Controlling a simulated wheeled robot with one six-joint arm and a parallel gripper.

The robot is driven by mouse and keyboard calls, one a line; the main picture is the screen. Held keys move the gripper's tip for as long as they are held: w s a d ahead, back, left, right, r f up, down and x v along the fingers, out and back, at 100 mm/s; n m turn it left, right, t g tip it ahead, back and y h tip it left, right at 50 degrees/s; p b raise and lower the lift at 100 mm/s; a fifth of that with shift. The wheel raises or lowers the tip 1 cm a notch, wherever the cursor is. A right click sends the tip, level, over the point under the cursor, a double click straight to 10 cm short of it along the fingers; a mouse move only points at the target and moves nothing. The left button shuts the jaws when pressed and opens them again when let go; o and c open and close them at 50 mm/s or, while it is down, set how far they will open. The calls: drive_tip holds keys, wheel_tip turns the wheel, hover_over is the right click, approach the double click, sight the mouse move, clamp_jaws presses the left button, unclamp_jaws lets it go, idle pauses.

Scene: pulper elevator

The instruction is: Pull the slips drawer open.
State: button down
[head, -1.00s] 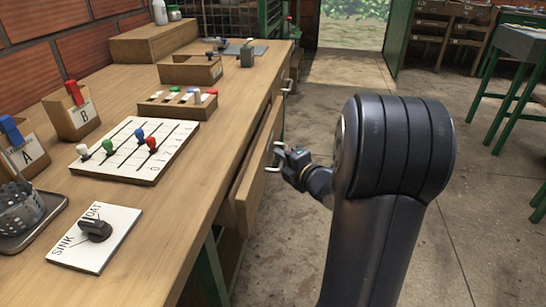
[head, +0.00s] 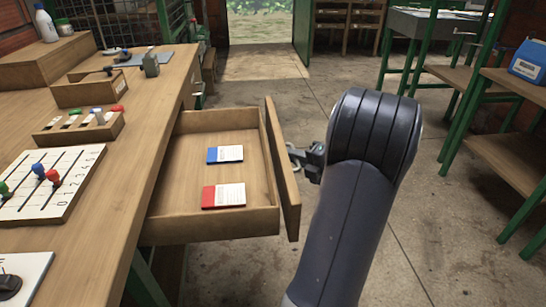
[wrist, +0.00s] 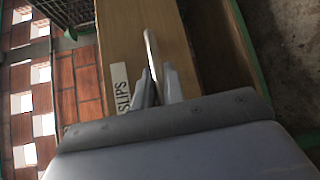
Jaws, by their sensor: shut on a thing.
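The slips drawer (head: 190,222) stands well out from the workbench in the head view. Inside it lie a blue-and-white slip pad (head: 226,154) and a red-and-white slip pad (head: 223,195), apart from each other. My gripper (head: 297,156) is at the outer face of the drawer front (head: 283,170), shut on the metal handle (wrist: 152,55). In the wrist view the fingers (wrist: 157,88) close around the handle bar, beside a white label reading SLIPS (wrist: 121,88). The fingertips are partly hidden by my arm in the head view.
The workbench top (head: 130,180) holds a slider board (head: 50,180), a wooden peg rack (head: 80,128) and an open wooden box (head: 82,93). Open concrete floor (head: 440,240) lies to the right. Green-legged tables (head: 500,150) stand farther right.

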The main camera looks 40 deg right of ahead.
drive_tip(key=shift+s+d, duration=0.75)
drive_tip(key=shift+d, duration=0.3)
drive_tip(key=shift+f, duration=0.1)
drive_tip(key=c, duration=1.8)
unclamp_jaws()
drive_tip(key=shift+o, duration=0.2)
drive_tip(key=p+v, duration=0.2)
drive_tip(key=v, duration=0.8)
drive_tip(key=shift+s+d+p, duration=0.15)
drive_tip(key=shift+s+p, duration=0.2)
drive_tip(key=shift+p, duration=0.05)
drive_tip(key=shift+w, duration=0.1)
